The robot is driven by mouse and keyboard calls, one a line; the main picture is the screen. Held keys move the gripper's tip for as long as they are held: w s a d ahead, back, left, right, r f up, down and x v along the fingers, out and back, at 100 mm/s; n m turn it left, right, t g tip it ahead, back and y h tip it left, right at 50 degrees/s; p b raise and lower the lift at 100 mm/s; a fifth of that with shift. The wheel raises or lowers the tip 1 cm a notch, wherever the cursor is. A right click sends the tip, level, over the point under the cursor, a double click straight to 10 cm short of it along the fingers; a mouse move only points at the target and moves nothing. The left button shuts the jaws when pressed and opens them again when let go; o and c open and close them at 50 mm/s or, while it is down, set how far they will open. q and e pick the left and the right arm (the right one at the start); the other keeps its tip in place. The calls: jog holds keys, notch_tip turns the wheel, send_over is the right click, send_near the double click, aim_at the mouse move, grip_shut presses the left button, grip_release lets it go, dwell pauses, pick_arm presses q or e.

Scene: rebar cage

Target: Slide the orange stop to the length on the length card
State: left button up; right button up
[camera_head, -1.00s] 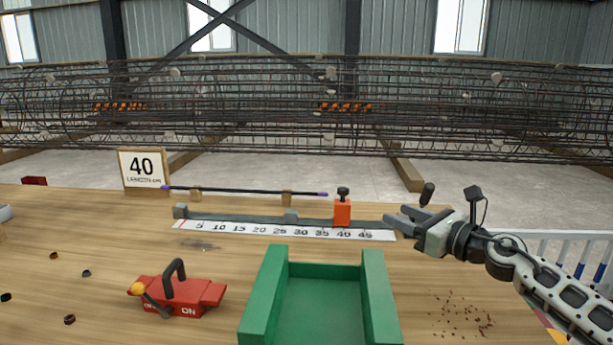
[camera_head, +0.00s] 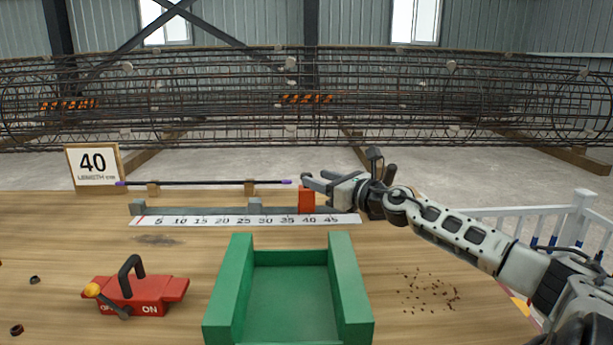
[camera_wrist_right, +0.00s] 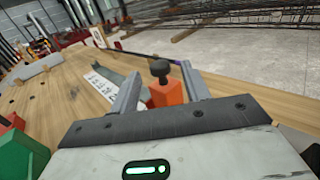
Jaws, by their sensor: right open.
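The orange stop (camera_head: 306,200) sits on the grey rail behind the white scale (camera_head: 250,220), close to the 40 mark. The length card (camera_head: 93,163) stands at the back left and reads 40. My right gripper (camera_head: 316,181) is at the stop, coming from the right and covering its top. In the right wrist view the stop (camera_wrist_right: 166,93) with its black knob stands between the two open fingers (camera_wrist_right: 160,95), with a gap visible on either side. I cannot tell whether either finger touches it. My left gripper is out of view.
A dark rod (camera_head: 205,183) with purple ends lies on wooden supports behind the rail. A green open tray (camera_head: 242,290) stands in front. A red switch box (camera_head: 135,292) marked ON is at the left. Brown bits (camera_head: 428,292) lie at the right.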

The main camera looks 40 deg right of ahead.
aim_at(308, 174)
jog(key=w, duration=0.4)
jog(key=shift+a+p, duration=0.15)
jog(key=shift+p, duration=0.25)
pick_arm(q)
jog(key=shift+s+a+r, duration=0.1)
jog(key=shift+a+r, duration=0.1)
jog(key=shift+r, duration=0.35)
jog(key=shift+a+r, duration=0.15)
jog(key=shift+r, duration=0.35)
pick_arm(e)
jog(key=shift+w+a, duration=0.1)
jog(key=shift+w, duration=0.25)
